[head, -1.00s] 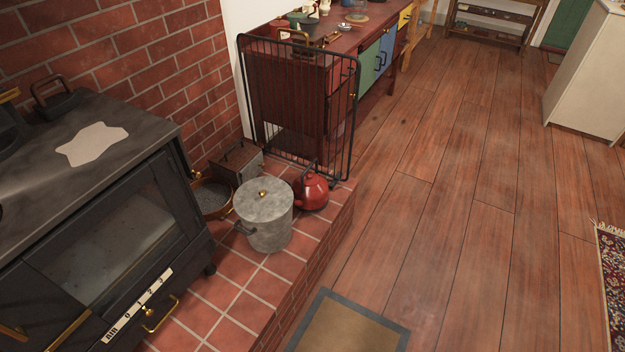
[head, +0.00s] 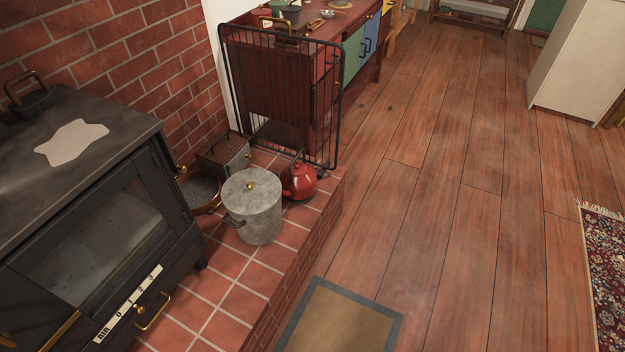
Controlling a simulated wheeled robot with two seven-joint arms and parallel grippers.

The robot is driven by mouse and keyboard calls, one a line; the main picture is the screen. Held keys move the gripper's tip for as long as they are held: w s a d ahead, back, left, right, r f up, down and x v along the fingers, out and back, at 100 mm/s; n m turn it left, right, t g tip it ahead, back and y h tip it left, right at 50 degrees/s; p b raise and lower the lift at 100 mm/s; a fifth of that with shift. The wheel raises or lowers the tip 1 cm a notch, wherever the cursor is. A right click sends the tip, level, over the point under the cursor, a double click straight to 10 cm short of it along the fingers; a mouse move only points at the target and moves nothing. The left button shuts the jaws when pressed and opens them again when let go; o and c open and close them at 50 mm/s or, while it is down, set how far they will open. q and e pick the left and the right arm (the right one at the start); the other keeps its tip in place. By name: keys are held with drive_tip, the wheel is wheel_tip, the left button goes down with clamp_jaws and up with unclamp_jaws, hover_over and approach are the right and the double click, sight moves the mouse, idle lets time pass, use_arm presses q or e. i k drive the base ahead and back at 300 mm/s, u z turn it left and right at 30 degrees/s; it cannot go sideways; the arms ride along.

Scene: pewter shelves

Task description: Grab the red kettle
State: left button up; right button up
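The red kettle (head: 300,183) stands upright on the tiled brick hearth, near its far right corner. It has a dark handle on top. The grey metal bin (head: 253,207) with a brass knob stands just in front and to the left of it and may hide a little of the kettle's left side. Neither of my grippers shows in the head view.
A black stove (head: 95,215) fills the left. A metal guard (head: 337,105) stands behind the kettle, before a wooden cabinet (head: 362,50). A box (head: 224,153) and a round pan (head: 199,190) sit behind the bin.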

sight(298, 180)
drive_tip(key=z, duration=1.1)
drive_tip(key=i, duration=3.05)
drive_tip(key=u, duration=3.75)
drive_tip(key=i, duration=0.5)
drive_tip(key=u, duration=0.05)
